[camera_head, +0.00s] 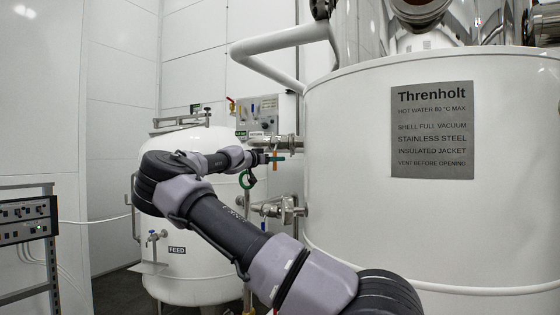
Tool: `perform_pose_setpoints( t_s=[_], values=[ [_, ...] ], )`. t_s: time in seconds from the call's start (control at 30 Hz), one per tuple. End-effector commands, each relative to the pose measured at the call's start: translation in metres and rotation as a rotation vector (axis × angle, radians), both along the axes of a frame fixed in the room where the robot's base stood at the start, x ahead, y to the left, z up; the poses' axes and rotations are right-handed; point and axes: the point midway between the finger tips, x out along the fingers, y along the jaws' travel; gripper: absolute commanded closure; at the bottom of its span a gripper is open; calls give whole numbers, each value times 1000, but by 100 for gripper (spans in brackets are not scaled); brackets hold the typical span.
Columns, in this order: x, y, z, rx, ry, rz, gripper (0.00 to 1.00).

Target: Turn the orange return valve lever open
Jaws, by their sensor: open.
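A small orange lever (275,163) stands upright in front of the steel pipe fitting (284,143) at the left side of the big white tank. A sign that seems to read RETURN (257,134) is just above and left of it. My gripper (270,158) is at the end of my arm, right at the lever, and is open. A short green piece crosses the orange one there. The view is too small to tell whether the fingers touch the lever or stand around it.
The big white Threnholt tank (400,220) fills the right. The white FEED tank (193,215) stands behind my arm. A control panel (27,221) is far left.

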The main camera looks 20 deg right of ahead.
Motion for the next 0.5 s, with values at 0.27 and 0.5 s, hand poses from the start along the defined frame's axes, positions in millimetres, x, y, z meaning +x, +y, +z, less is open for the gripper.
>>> perform_pose_setpoints(
  t_s=[0.27, 0.5],
  values=[
    [14, -28, 0, 0, 0, -1, 49],
    [15, -30, 0, 0, 0, 0, 49]
  ],
)
